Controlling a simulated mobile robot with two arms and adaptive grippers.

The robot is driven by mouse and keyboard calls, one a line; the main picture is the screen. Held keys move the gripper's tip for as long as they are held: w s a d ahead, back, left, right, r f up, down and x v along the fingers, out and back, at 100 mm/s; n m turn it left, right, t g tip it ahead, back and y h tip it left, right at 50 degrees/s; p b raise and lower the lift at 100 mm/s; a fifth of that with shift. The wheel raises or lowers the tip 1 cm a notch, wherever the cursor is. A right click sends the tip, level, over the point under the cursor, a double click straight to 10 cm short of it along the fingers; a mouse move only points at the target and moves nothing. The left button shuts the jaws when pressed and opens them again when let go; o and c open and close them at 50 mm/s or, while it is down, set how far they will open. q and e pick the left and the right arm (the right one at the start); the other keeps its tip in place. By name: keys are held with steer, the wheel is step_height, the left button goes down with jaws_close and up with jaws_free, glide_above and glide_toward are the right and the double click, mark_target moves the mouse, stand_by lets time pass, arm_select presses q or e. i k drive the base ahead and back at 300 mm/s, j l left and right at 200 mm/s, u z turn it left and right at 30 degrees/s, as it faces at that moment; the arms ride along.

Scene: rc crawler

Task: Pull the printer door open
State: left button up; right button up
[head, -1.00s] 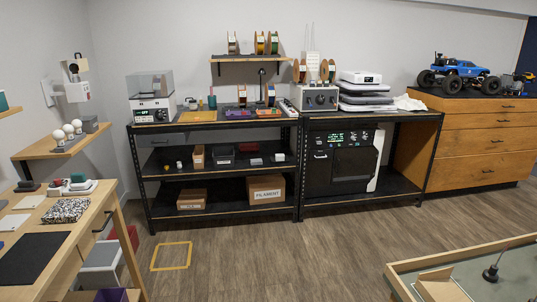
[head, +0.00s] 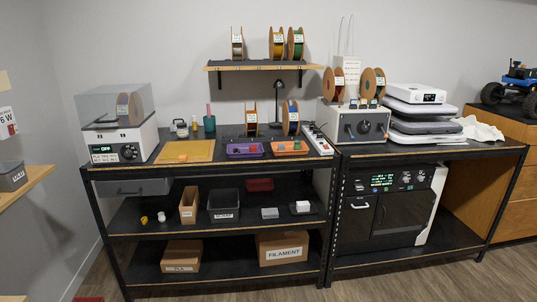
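A large black machine (head: 400,210), which looks like the printer, stands on the lower shelf of the right bench in the head view. Its upper front has a lit green display and knobs. A dark door panel (head: 402,213) on its front looks closed, and a smaller panel with a handle (head: 356,205) is at its left. A white panel runs along its right side. Neither of my grippers is in the head view, so their state and distance from the machine are hidden.
The left bench (head: 210,257) holds boxes and bins on its shelves. A filament dryer (head: 122,147) stands on its top left. A grey control box (head: 355,125) and stacked devices (head: 417,118) sit above the machine. Wooden drawers (head: 513,190) stand at the right. Some floor shows at lower right.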

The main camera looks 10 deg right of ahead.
mark_target(404, 211)
steer(key=i+l+u, duration=0.25)
steer(key=i+l, duration=0.85)
steer(key=i, duration=0.15)
